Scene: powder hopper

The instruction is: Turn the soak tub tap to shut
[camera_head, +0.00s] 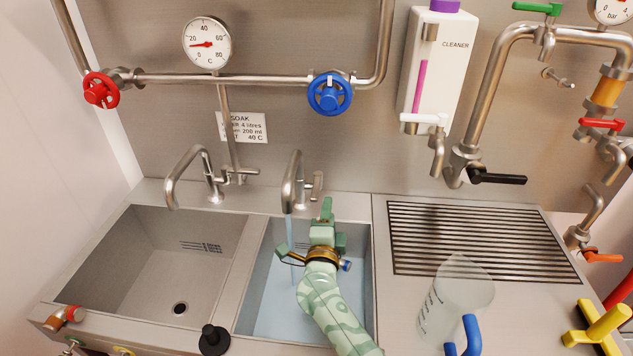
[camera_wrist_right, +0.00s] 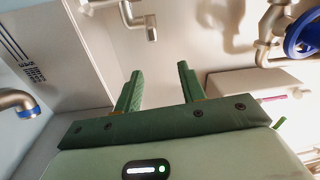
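The soak tub (camera_head: 350,215) is the right basin in the head view, with bluish liquid inside. Its tap (camera_head: 291,190) has a curved steel spout over the tub and a small lever (camera_head: 318,184) to the right of the spout. A stream of water (camera_head: 289,240) runs from the spout. My right gripper (camera_head: 325,222) is over the tub, below and slightly right of the lever, apart from it. In the right wrist view its two green fingers (camera_wrist_right: 160,82) stand apart with nothing between them. My left gripper is not in view.
A second basin (camera_head: 150,240) with its own tap (camera_head: 190,175) lies left. A blue valve wheel (camera_head: 330,94) and a red one (camera_head: 101,90) sit on the pipe above. A clear jug (camera_head: 455,290) stands right, before a drain grating (camera_head: 470,235).

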